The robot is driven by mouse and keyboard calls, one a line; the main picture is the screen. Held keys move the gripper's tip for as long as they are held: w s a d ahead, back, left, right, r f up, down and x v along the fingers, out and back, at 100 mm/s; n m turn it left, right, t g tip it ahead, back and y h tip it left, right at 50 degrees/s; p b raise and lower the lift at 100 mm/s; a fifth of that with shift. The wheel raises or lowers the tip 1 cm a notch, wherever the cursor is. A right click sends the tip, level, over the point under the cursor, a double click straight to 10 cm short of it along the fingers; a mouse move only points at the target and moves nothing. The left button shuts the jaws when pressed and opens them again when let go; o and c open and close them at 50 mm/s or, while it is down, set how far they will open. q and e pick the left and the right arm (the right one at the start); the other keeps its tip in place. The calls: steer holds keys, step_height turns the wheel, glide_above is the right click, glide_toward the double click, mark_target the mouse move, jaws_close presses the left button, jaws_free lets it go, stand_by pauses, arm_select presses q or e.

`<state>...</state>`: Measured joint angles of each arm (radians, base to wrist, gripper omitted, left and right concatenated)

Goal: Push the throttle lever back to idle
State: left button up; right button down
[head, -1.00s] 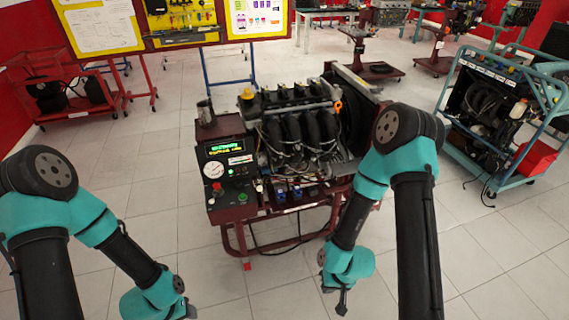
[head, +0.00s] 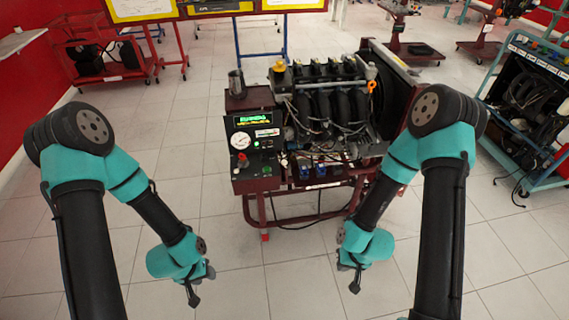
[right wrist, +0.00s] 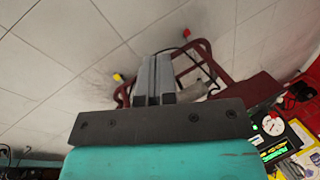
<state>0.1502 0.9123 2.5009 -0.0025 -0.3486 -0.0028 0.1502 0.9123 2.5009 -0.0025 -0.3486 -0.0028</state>
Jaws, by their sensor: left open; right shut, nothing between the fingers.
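The engine trainer stands ahead of me, with its engine (head: 335,100) on a red frame. Its control panel (head: 254,145) carries a green-lit display, a white gauge (head: 240,140) and a red knob (head: 242,156). I cannot make out which part is the throttle lever. My left gripper (head: 193,296) is open and empty, low in front and left of the trainer. My right gripper (head: 354,286) is shut and empty, low in front and right of it. Its closed fingers (right wrist: 155,78) show in the right wrist view, pointing at the floor and red frame, touching nothing.
The trainer's red stand (head: 310,216) has a lower tube frame reaching toward me. A dark cup (head: 236,82) stands beside the engine. A teal-framed trainer (head: 530,110) is at the right, a red cart (head: 100,60) at the back left. The tiled floor between is clear.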

steer(key=c, duration=1.8)
jaws_free()
steer(key=shift+o, duration=0.6)
steer(key=shift+w, duration=0.15)
steer(key=o, duration=0.8)
steer(key=w+a+f+n+t, duration=0.1)
steer(key=w+t, duration=0.1)
steer(key=w, duration=0.3)
steer(key=w+a+n+t, duration=0.1)
steer(key=w+a+t, duration=0.1)
steer(key=w, duration=0.3)
steer(key=w+a+f+t, duration=0.1)
steer(key=w+t, duration=0.2)
steer(key=w, duration=0.3)
steer(key=shift+a+f+n, duration=0.15)
steer(key=shift+f+n, duration=0.15)
steer(key=shift+n, duration=0.1)
steer(key=shift+o, duration=0.2)
steer(key=n+t, duration=0.3)
steer(key=t, duration=0.7)
glide_toward(284, 163)
steer(key=s+d+f, duration=0.2)
steer(key=s, duration=0.3)
steer(key=shift+w+a+f, duration=0.1)
steer(key=shift+w+f, duration=0.1)
steer(key=shift+w, duration=0.05)
steer(key=x, duration=1.7)
steer(key=shift+w+a+f, duration=0.15)
steer(key=shift+w+f, duration=0.05)
steer(key=shift+c, duration=0.2)
